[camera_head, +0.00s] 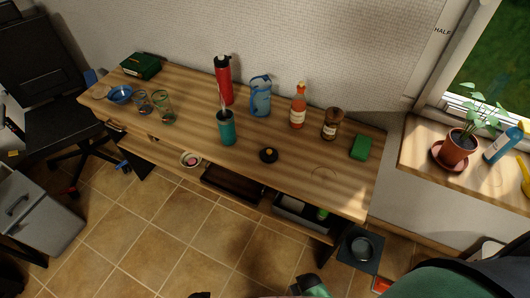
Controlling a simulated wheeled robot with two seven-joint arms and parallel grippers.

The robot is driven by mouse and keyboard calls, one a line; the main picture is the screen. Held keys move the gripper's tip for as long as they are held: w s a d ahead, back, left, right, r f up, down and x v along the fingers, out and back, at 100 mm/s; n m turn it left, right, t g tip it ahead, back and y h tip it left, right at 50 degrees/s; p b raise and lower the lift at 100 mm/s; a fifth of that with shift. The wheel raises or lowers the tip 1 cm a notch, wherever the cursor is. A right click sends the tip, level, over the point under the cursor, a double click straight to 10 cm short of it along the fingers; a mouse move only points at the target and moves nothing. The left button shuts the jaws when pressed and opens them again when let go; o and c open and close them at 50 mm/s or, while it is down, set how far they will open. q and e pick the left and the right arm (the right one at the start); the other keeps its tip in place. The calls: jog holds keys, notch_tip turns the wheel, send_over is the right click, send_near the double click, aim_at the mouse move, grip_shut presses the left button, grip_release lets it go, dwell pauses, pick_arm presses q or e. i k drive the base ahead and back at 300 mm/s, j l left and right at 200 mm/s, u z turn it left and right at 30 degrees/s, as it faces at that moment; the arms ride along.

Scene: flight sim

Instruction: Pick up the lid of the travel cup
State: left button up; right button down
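A teal travel cup (227,130) stands upright near the middle of the wooden table, with something thin and pale rising at its top. A small round black lid (268,155) with a yellowish spot on top lies on the table to the right of the cup, near the front edge. It is apart from the cup, and nothing covers it. Neither of my grippers can be made out in the head view.
A red bottle (223,80), blue jug (260,95), orange bottle (298,106), brown jar (332,123) and green box (361,147) stand behind the lid. Glasses (164,108) and a blue bowl (121,94) are at left. Bare tabletop (325,185) surrounds the lid's right side.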

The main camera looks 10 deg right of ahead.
aim_at(268, 155)
jog(key=k+j+u, duration=0.45)
jog(key=k+j, duration=0.3)
jog(key=k, duration=0.1)
